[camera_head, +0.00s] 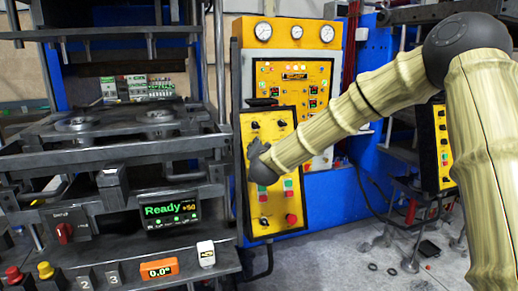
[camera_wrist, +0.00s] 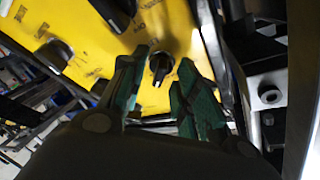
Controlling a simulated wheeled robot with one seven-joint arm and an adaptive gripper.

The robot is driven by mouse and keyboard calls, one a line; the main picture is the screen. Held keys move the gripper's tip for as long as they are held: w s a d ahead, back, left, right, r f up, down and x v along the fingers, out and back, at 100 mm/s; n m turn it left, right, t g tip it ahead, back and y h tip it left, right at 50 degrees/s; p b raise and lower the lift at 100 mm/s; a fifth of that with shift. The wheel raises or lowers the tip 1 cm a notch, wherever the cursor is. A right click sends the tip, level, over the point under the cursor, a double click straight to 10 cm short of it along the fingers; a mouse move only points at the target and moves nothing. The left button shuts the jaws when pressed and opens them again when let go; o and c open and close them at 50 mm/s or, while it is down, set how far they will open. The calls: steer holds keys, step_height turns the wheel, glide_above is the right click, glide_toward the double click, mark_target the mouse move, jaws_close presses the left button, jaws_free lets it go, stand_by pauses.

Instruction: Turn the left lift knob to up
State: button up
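My gripper (camera_head: 254,148) is at the panel's left edge in the head view. In the wrist view my gripper (camera_wrist: 163,60) is open, its green-padded fingers on either side of a small black knob (camera_wrist: 160,68). I cannot tell whether they touch it. Two more knobs are outside the fingers, one at left (camera_wrist: 56,54) and one at top (camera_wrist: 120,10). I cannot read which is the left lift knob.
A dark press (camera_head: 110,150) with a "Ready" display (camera_head: 170,210) stands left of the panel. A yellow cabinet with gauges (camera_head: 290,35) is behind it. A red button (camera_head: 291,219) is low on the panel. In the wrist view, metal parts (camera_wrist: 270,95) are close on the right.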

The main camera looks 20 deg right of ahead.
steer(key=v, duration=1.1)
steer(key=shift+s, duration=0.35)
steer(key=s+a+f+n+g+y, duration=0.15)
steer(key=s+f, duration=0.35)
steer(key=f, duration=0.8)
steer(key=s+a+f+n+g+y, duration=0.1)
steer(key=s+f+n+g, duration=0.35)
steer(key=f, duration=0.95)
steer(key=s+a+f+g+y, duration=0.1)
steer(key=s+f, duration=0.6)
steer(key=f, duration=0.6)
steer(key=s+f+n+g, duration=0.1)
steer(key=s+f+g, duration=0.2)
steer(key=s+f, duration=0.3)
steer(key=s+d+f+n+g, duration=0.1)
steer(key=s+f, duration=0.6)
steer(key=s, duration=1)
steer(key=s+d+f+n+g, duration=0.1)
steer(key=s+f+g, duration=0.4)
steer(key=s, duration=0.7)
steer(key=shift+f+n, duration=0.7)
steer(key=shift+n, duration=0.1)
steer(key=shift+d, duration=0.1)
